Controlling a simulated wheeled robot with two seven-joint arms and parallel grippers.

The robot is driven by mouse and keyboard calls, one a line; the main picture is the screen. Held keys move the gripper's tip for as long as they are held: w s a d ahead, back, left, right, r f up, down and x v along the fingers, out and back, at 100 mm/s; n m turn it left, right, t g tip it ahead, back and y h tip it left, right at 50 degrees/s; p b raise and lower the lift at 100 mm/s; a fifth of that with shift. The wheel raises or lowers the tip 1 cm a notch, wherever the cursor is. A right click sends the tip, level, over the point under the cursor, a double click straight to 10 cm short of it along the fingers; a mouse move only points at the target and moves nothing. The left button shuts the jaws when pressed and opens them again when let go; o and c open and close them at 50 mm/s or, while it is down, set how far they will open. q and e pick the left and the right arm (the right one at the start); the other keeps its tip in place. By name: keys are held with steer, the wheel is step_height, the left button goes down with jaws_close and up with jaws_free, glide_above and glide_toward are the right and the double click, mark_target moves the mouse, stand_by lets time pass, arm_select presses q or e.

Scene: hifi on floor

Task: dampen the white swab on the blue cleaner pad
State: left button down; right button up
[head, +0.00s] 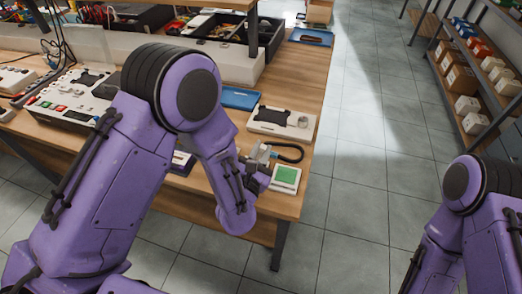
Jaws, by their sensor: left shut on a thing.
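My left gripper (262,155) is over the right front part of the wooden bench, its fingers small and partly hidden by my wrist. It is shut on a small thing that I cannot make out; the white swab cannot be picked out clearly. A green pad (286,176) in a pale square tray lies just right of the gripper, near the bench's front right corner. I cannot pick out a blue cleaner pad for certain; a flat blue item (240,98) lies farther back. My right gripper is out of view.
A white case with a dark insert (282,121) lies behind the gripper, and a dark curved cable or handle (289,150) is beside it. A control panel (72,100) and dark bins (235,27) fill the left and back. A shelf of boxes (478,65) stands right, across clear floor.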

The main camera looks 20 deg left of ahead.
arm_select(q)
steer(key=shift+f+b, duration=0.55)
steer(key=shift+b, duration=0.05)
stand_by(1.3)
steer(key=shift+r, duration=0.1)
step_height(320, 180, up, 7)
steer(key=p, duration=0.5)
steer(key=shift+p, duration=0.35)
